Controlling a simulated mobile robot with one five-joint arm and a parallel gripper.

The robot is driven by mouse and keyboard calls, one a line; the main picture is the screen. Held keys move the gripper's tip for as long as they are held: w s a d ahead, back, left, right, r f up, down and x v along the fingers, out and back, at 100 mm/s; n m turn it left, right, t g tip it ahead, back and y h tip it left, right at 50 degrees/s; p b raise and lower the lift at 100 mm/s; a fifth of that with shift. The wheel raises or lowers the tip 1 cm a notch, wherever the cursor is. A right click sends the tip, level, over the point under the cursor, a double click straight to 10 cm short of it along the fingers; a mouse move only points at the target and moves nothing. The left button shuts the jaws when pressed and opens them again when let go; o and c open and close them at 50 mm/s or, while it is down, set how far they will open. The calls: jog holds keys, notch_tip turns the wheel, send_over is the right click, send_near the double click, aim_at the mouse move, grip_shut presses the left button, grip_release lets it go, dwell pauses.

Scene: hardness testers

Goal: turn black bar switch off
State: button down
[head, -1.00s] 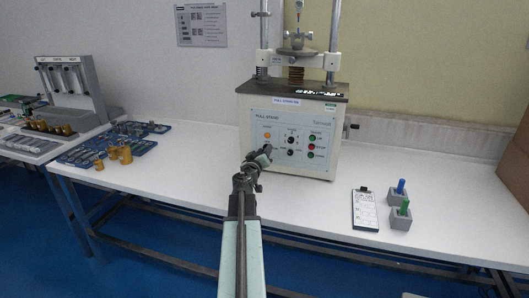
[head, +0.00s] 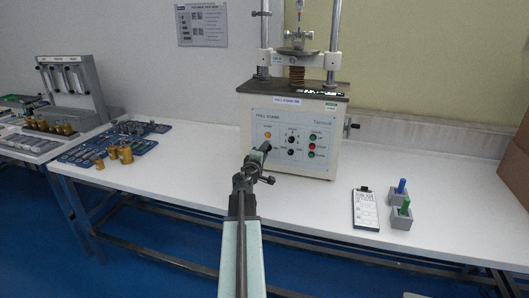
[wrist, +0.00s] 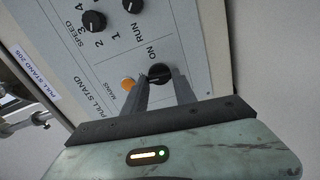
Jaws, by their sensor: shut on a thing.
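The black bar switch (wrist: 159,72) shows in the wrist view on the grey panel, next to the word ON and below the amber mains lamp (wrist: 128,84). My gripper (wrist: 162,80) is shut on it, with a finger on each side. The switch's far end shows between the fingertips; the rest is partly hidden by them. In the head view my gripper (head: 264,149) reaches the lower left of the pull stand's front panel (head: 295,163) and hides the switch.
Two black knobs (wrist: 94,22) sit near the switch on the panel. In the head view, green and red buttons (head: 312,146) are to the right. A clipboard (head: 366,209) and small grey blocks with handles (head: 401,217) lie at the right. Brass weights (head: 125,153) stand at the left.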

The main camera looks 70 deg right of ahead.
jog(key=shift+a+n, duration=0.1)
jog(key=shift+n, duration=0.5)
jog(key=c, duration=1)
grip_release()
jog(key=a, duration=0.7)
jog(key=shift+s+a, duration=0.2)
jog(key=shift+a, duration=0.2)
